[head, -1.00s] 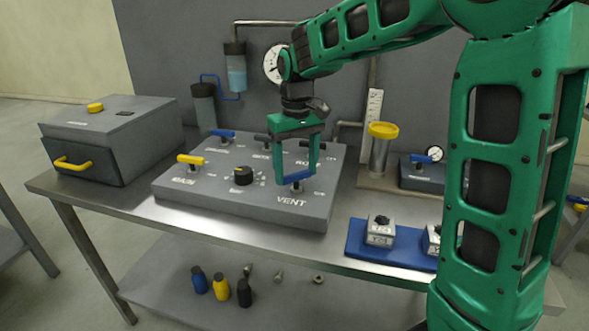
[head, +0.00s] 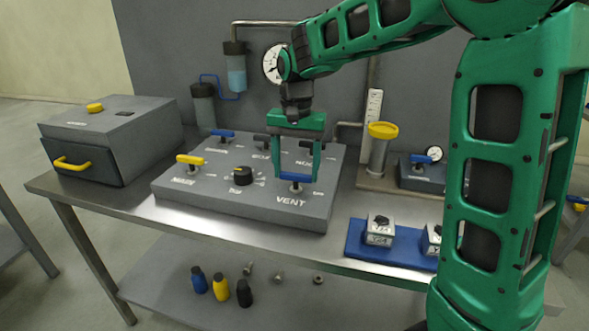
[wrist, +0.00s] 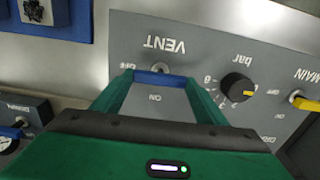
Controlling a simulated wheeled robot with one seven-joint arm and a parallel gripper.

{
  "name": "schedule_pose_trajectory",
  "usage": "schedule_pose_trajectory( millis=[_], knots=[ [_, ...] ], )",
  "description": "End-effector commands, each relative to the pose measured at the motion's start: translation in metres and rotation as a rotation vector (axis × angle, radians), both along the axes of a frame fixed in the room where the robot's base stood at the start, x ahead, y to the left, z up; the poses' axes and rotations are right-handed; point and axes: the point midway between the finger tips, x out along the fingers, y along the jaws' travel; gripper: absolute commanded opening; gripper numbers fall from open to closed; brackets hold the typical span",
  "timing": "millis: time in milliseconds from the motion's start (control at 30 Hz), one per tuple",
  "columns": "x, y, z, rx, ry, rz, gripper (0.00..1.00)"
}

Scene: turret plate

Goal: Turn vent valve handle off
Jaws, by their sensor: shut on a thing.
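The vent valve handle (head: 295,177) is a blue bar on the front right of the grey turret plate (head: 240,209), just behind the VENT lettering. My gripper (head: 297,179) reaches down over it, with one finger at each end of the bar, and is shut on it. In the head view the bar runs roughly left to right. In the wrist view the blue handle (wrist: 160,79) spans between my two fingertips (wrist: 158,82), with its pivot partly showing. An ON label lies between the fingers, and a small, hard-to-read label is beside the left fingertip.
A yellow main handle (head: 191,159), a black knob (head: 243,175) and a blue handle (head: 222,133) are on the same plate. A blue mat (head: 357,242) with metal blocks lies to the right. A grey box (head: 110,135) stands at the left.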

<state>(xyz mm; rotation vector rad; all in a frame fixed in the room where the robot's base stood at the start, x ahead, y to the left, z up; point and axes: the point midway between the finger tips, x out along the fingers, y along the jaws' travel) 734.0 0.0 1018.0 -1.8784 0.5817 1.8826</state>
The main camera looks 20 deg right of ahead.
Motion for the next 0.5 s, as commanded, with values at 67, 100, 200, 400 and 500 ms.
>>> schedule_pose_trajectory(
  millis=[67,100,200,400,500],
  knots=[
    [0.0031,-0.0001,0.0025,0.001,-0.011,-0.02,0.44],
    [0.0032,0.0,0.0025,0.001,-0.011,-0.028,0.44],
    [0.0032,0.0001,0.0025,0.001,-0.011,-0.04,0.44],
    [0.0032,0.0005,0.0026,0.001,-0.012,-0.047,0.44],
    [0.0032,0.0006,0.0026,0.002,-0.011,-0.047,0.44]
  ],
)
